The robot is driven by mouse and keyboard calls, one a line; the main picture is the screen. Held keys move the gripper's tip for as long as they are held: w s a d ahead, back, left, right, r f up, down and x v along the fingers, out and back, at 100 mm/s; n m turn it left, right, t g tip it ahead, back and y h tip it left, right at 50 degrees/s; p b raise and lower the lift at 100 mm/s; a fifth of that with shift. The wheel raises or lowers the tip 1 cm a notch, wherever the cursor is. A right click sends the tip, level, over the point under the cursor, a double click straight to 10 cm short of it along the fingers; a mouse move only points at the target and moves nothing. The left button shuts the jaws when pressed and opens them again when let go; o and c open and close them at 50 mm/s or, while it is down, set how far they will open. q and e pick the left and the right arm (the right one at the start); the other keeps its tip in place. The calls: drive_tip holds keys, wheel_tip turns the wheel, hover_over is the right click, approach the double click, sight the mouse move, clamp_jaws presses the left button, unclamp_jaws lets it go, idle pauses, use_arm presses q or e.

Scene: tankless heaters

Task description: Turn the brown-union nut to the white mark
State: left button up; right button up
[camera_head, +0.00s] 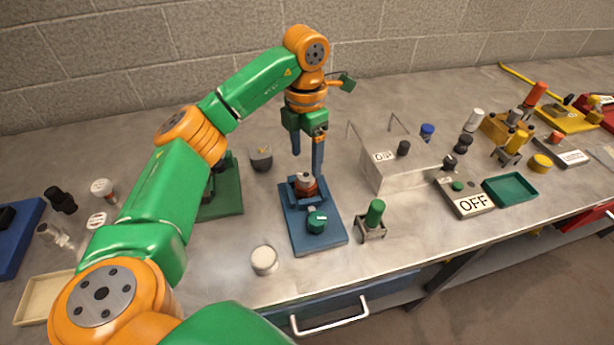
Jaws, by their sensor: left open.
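A blue fixture (328,238) stands on the bench near the middle of the picture. At its back sits a small reddish-brown fitting (305,188) with a pale grey top, which looks like the brown union. Its nut and a white mark are too small to tell apart. My left gripper (307,163) points down just above the fitting, its two blue fingers open and apart. One fingertip is close to the fitting; I cannot tell whether it touches. A green knob (317,221) sits at the fixture's front. My right gripper is not in view.
A green fixture (226,202) is partly behind my left arm. A white jar (264,259) and a green-handled part (374,215) stand either side of the blue fixture. A grey box (392,172), an "OFF" block (472,204) and a green tray (511,188) lie to the right.

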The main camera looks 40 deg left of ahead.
sight(306, 175)
use_arm(q)
wheel_tip(306, 175, down, 4)
drive_tip(key=shift+f+p, duration=0.25)
drive_tip(key=shift+p, duration=0.35)
drive_tip(key=shift+s+f, duration=0.1)
drive_tip(key=shift+f, duration=0.2)
drive_tip(key=c, duration=0.5)
clamp_jaws()
